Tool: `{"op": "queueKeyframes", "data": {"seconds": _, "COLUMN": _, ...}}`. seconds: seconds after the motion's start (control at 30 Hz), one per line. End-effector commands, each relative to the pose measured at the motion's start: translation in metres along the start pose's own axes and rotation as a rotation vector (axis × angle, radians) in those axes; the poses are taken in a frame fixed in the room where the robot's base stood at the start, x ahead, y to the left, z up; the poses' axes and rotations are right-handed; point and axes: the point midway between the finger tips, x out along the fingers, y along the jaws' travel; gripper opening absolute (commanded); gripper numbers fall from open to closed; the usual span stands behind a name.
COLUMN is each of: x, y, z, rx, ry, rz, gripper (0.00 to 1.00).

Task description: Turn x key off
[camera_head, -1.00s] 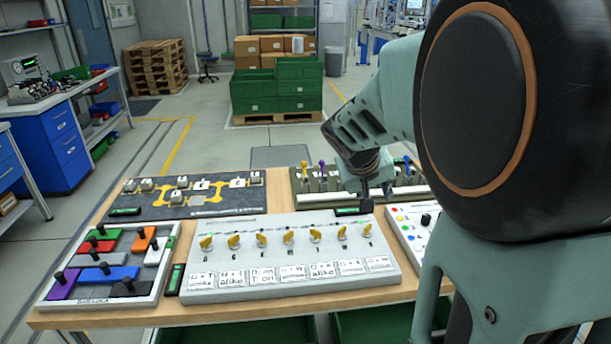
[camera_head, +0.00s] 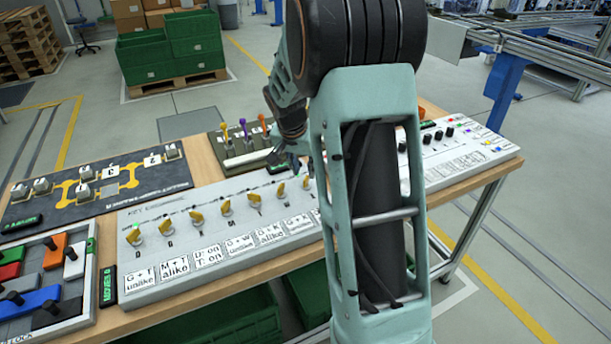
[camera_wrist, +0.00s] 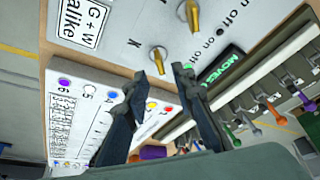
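The key panel (camera_head: 150,285) is a pale board on the wooden table with a row of several yellow keys and printed cards below. Its far-right key (camera_head: 306,183) shows just left of my arm. The letters by the keys are too small to read surely, so I cannot tell which is x. My gripper (camera_head: 290,163) hangs over the right back part of the panel. In the wrist view my gripper (camera_wrist: 160,73) is open and empty, its two dark fingers apart. A yellow key (camera_wrist: 158,58) lies just beyond the fingertips, and another key (camera_wrist: 192,15) is farther off.
A board with colored levers (camera_head: 240,147) stands behind the key panel. A white button panel (camera_head: 460,150) is on the right. A dark board with a yellow track (camera_head: 100,188) and a panel of colored sliders (camera_head: 45,275) are on the left. My arm hides part of the table.

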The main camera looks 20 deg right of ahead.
Motion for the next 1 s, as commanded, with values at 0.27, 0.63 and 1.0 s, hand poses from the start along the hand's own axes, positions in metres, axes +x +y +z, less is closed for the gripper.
{"op": "queueKeyframes", "data": {"seconds": 0.27, "x": 0.039, "y": 0.0, "z": 0.0, "rx": -0.001, "ry": 0.0, "rz": 0.001, "gripper": 0.24}}
{"op": "queueKeyframes", "data": {"seconds": 0.63, "x": 0.046, "y": 0.0, "z": -0.001, "rx": -0.001, "ry": 0.002, "rz": 0.0, "gripper": 0.24}}
{"op": "queueKeyframes", "data": {"seconds": 1.0, "x": 0.045, "y": 0.0, "z": -0.001, "rx": -0.001, "ry": 0.002, "rz": 0.0, "gripper": 0.0}}
